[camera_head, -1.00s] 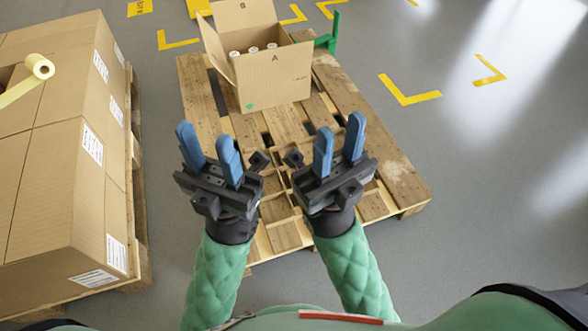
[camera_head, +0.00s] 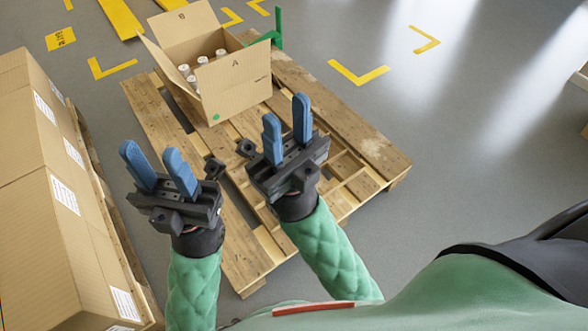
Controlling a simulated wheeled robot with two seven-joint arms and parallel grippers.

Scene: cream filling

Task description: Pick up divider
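No divider can be clearly made out. An open cardboard box (camera_head: 235,90) marked "A" stands on the wooden pallet (camera_head: 365,125), with several white-capped bottles (camera_head: 190,77) inside. My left gripper (camera_head: 152,151) is open and empty, its two blue fingers apart, in front of the pallet's left side. My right gripper (camera_head: 286,109) is open and empty, over the pallet in front of the box. Neither gripper touches the box.
A large stack of cartons (camera_head: 35,190) on a pallet fills the left side. A green upright part (camera_head: 278,27) stands behind the box. Yellow floor marks (camera_head: 358,74) surround the pallet.

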